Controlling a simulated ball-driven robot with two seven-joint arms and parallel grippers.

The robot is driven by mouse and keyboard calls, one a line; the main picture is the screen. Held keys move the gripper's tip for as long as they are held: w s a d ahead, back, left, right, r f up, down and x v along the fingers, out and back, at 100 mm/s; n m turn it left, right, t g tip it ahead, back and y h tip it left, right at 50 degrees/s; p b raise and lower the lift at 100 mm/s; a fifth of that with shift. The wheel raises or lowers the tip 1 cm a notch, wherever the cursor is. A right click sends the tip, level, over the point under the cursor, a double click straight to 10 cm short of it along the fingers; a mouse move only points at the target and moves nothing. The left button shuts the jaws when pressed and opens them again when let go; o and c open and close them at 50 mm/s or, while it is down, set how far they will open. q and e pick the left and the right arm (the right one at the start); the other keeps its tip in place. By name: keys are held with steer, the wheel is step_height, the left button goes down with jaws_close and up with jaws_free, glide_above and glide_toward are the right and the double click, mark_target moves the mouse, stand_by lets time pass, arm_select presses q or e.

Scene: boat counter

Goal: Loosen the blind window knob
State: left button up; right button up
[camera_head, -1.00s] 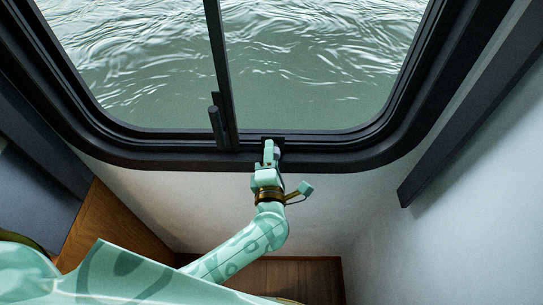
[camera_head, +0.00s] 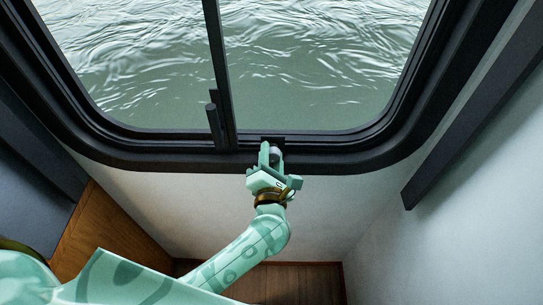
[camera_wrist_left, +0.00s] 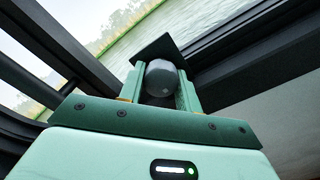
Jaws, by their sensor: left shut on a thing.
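The window knob (camera_wrist_left: 161,80) is a rounded grey knob on a dark square plate at the window's lower frame. In the left wrist view it sits between the two fingers of my left gripper (camera_wrist_left: 160,90), which is shut on it. In the head view the left gripper (camera_head: 269,156) reaches up to the knob (camera_head: 275,155) at the bottom frame, just right of the vertical window bar. The gripper hides part of the knob there. My right gripper is not in view.
The black window frame (camera_head: 340,161) surrounds glass with rippling water outside. A dark handle (camera_head: 213,125) stands on the vertical bar (camera_head: 220,70) just left of the gripper. A dark rail (camera_head: 480,115) runs along the right wall. Wood panelling (camera_head: 110,228) is at lower left.

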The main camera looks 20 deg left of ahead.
arm_select(q)
steer(key=o, duration=1)
steer(key=shift+w, duration=0.1)
steer(key=shift+c, duration=0.2)
steer(key=v, duration=1.2)
steer(key=shift+b, duration=0.3)
